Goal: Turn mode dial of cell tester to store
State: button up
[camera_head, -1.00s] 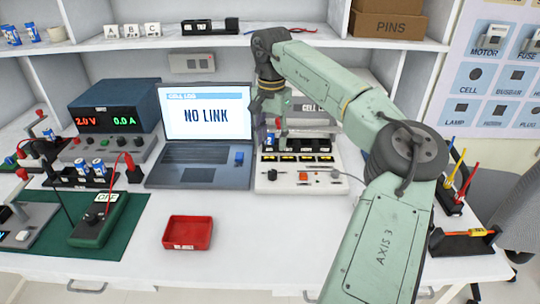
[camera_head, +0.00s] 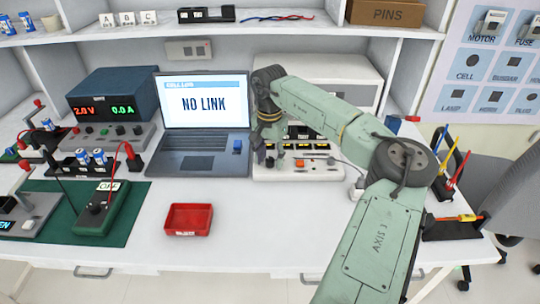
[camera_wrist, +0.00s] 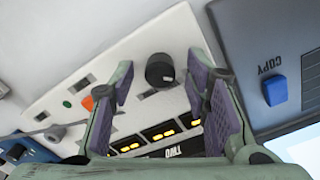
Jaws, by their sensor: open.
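The cell tester (camera_head: 312,175) is a white box with a row of yellow-lit displays, right of the laptop. In the wrist view its white panel (camera_wrist: 62,88) is tilted, and its black round mode dial (camera_wrist: 160,72) stands between my fingers. My gripper (camera_wrist: 158,68) is open, with a purple-padded finger on each side of the dial and gaps showing between. In the head view my gripper (camera_head: 265,148) is over the tester's left end and partly hides it. I cannot read the dial's setting or its labels.
The laptop (camera_head: 203,140) reads NO LINK, and its blue COPY key (camera_wrist: 280,91) is close beside my fingers. The tester also has an orange button (camera_wrist: 87,103). A red tray (camera_head: 188,220) sits in front.

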jog(key=shift+c, duration=0.6)
grip_shut()
jog(key=shift+m, duration=0.3)
jog(key=m+b, duration=0.1)
jog(key=m, duration=0.2)
jog(key=shift+m+b, duration=0.3)
jog(key=shift+b, duration=0.1)
jog(key=m+b, duration=0.1)
jog(key=m, duration=0.4)
jog(key=shift+m, duration=0.3)
jog(key=m+b, duration=0.1)
jog(key=m, duration=0.4)
jog(key=shift+d+b, duration=0.1)
jog(key=shift+b, duration=0.2)
jog(key=m+b, duration=0.1)
jog(key=m, duration=0.4)
jog(key=shift+r, duration=0.1)
jog(key=shift+o, duration=0.6)
grip_release()
